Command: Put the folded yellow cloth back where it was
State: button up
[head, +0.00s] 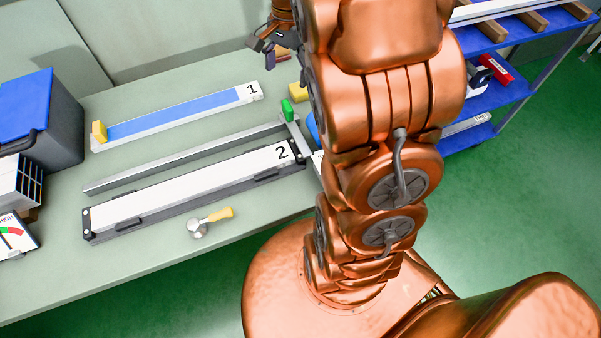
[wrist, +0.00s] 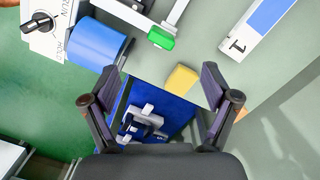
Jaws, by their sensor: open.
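A small yellow folded piece, which looks like the folded cloth (head: 298,92), lies on the green bench near its right end. It also shows in the wrist view (wrist: 181,80), beyond and between my fingers. My gripper (head: 266,46) is over the back of the bench, partly hidden by my arm. In the wrist view my gripper (wrist: 160,78) is open, with nothing held between its fingers. The yellow piece appears apart from the fingers.
Channel 1 (head: 175,117) has a blue strip and a yellow block (head: 99,132) at its left end. Channel 2 (head: 185,190) lies in front, with a hammer-like tool (head: 207,222) nearby. A green handle (wrist: 160,38), blue cylinder (wrist: 97,44) and switch box (wrist: 52,24) are near the cloth.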

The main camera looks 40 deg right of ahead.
jog(key=s+a+n, duration=0.7)
jog(key=s, duration=0.5)
jog(key=s+a+n+g+h, duration=0.1)
jog(key=s+a+n, duration=0.6)
jog(key=s, duration=0.4)
jog(key=shift+s+a+r+n, duration=0.15)
jog(key=shift+s+r+n, duration=0.15)
jog(key=shift+s, duration=0.05)
